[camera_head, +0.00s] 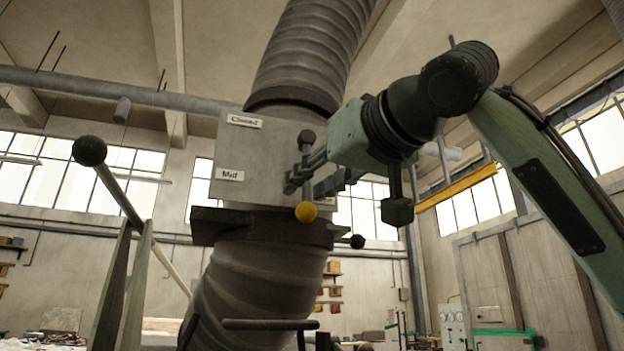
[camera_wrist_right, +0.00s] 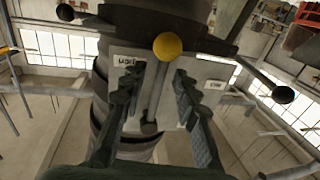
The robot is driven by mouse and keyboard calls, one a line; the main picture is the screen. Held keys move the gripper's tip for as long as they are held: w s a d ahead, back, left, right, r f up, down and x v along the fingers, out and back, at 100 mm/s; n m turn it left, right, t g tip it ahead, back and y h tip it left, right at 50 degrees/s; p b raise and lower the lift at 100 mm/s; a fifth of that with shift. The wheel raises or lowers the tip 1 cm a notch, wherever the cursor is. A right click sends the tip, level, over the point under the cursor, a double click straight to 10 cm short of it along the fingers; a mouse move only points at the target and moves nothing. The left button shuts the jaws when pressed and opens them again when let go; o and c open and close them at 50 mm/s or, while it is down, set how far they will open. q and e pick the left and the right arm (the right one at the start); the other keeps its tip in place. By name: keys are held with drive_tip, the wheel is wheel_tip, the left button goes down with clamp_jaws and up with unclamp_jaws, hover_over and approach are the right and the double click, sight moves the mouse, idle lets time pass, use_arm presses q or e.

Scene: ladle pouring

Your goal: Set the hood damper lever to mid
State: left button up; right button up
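The damper box (camera_head: 262,150) is a grey plate on the thick hood duct. It carries a "Closed" label (camera_head: 244,121) above and a "Mid" label (camera_head: 230,175) below, at its left edge. The damper lever has a yellow knob (camera_head: 306,211), lower than the "Mid" label; its rod (camera_wrist_right: 159,92) shows in the right wrist view and is mostly hidden in the head view. My right gripper (camera_head: 304,186) is in front of the box. In the wrist view its two fingers (camera_wrist_right: 158,75) stand apart on either side of the rod, with gaps. My left gripper is out of view.
A dark flange (camera_head: 262,228) sticks out below the box. A rod with a dark ball (camera_head: 90,151) and two upright posts (camera_head: 110,290) stand at the left. A small dark knob (camera_head: 357,241) projects right of the flange.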

drive_tip(key=shift+c, duration=0.4)
clamp_jaws()
drive_tip(key=shift+a+b, duration=0.15)
drive_tip(key=shift+b, duration=0.15)
drive_tip(key=a+m+b, duration=0.2)
drive_tip(key=m+b, duration=0.1)
drive_tip(key=shift+s+a+m, duration=0.1)
drive_tip(key=shift+s+m, duration=0.2)
drive_tip(key=shift+s, duration=0.1)
drive_tip(key=m, duration=0.1)
drive_tip(key=a+m+t+b, duration=0.1)
drive_tip(key=a+r+m+b, duration=0.1)
drive_tip(key=m, duration=0.1)
drive_tip(key=shift+s+r, duration=0.1)
drive_tip(key=shift+s, duration=0.25)
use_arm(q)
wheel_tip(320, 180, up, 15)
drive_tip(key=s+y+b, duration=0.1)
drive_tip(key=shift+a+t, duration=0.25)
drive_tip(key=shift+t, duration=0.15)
use_arm(e)
drive_tip(key=shift+s+a+r+m+t, duration=0.1)
drive_tip(key=shift+a+r+m+t, duration=0.35)
drive_tip(key=shift+m, duration=0.55)
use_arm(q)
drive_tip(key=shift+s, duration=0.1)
